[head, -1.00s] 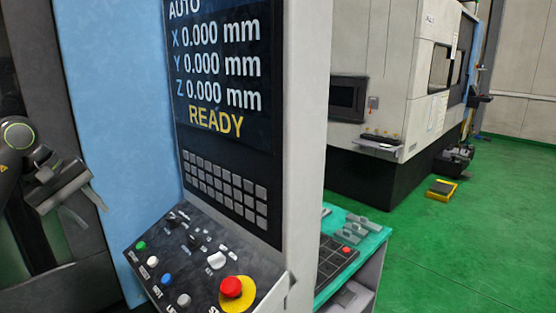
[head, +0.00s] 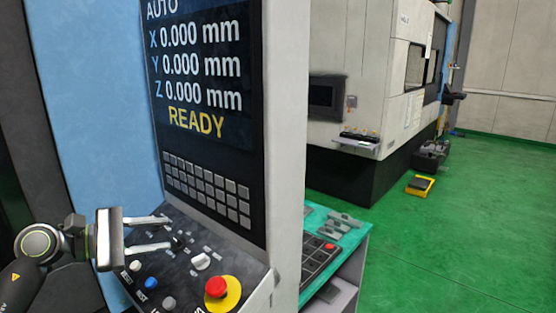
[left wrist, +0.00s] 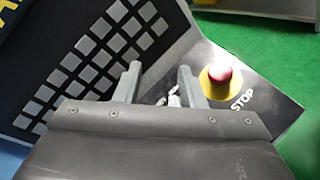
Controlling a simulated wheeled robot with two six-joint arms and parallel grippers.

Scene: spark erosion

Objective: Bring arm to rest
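My left gripper (head: 150,233) reaches in from the left in the head view, in front of the left part of the machine's control panel (head: 190,262). Its two fingers are apart with nothing between them. In the left wrist view the two fingers (left wrist: 160,84) also stand apart, with the keypad (left wrist: 95,65) behind them to the left and the red stop button (left wrist: 221,75) to the right. The red stop button also shows in the head view (head: 217,287) on its yellow ring. My right gripper is not in view.
The screen (head: 203,75) reads AUTO, zeros and READY. A teal-topped cart (head: 345,237) with a dark tray stands right of the panel. Another machine (head: 380,80) stands behind, with a yellow-edged box (head: 419,186) on the open green floor (head: 450,240).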

